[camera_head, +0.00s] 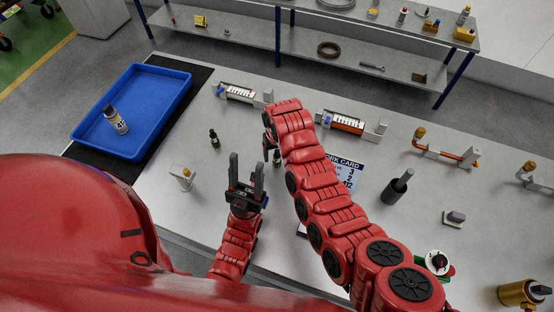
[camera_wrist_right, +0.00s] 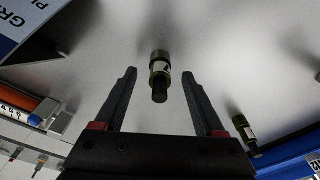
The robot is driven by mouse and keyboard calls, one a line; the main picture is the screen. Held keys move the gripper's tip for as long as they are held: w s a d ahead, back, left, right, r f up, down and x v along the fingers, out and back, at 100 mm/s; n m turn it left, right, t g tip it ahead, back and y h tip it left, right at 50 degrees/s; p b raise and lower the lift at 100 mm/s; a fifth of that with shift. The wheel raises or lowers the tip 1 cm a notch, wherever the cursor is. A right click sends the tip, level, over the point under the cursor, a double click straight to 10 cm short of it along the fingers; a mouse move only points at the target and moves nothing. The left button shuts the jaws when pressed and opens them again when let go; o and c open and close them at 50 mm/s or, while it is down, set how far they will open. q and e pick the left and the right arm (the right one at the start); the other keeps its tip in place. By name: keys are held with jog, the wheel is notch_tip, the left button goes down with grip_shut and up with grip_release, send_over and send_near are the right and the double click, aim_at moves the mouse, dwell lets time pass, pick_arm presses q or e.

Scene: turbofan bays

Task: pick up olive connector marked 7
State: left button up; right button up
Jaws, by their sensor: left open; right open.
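An olive connector with a dark tip and a pale label (camera_wrist_right: 159,72) stands between and beyond my right gripper's fingertips (camera_wrist_right: 158,95) in the right wrist view; the fingers are open and not touching it. Its mark is not readable. In the head view an olive connector (camera_head: 277,158) shows beside my right gripper (camera_head: 267,142), partly hidden by the arm. A second olive connector (camera_head: 214,138) stands to the left; it also shows at the lower right of the wrist view (camera_wrist_right: 242,128). My left gripper (camera_head: 247,178) is open and empty above the table front.
A blue tray (camera_head: 178,105) with a bottle (camera_head: 116,119) lies at left on a black mat. A work card (camera_head: 348,167) is partly behind my right arm. Fixtures (camera_head: 345,123) line the back; a dark cylinder (camera_head: 398,187) stands at right.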

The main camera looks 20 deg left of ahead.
notch_tip(320, 180, down, 2)
jog(key=shift+w, duration=0.15)
jog(key=shift+r, duration=0.1)
jog(key=shift+c, duration=0.2)
grip_shut()
jog(key=shift+r, duration=0.1)
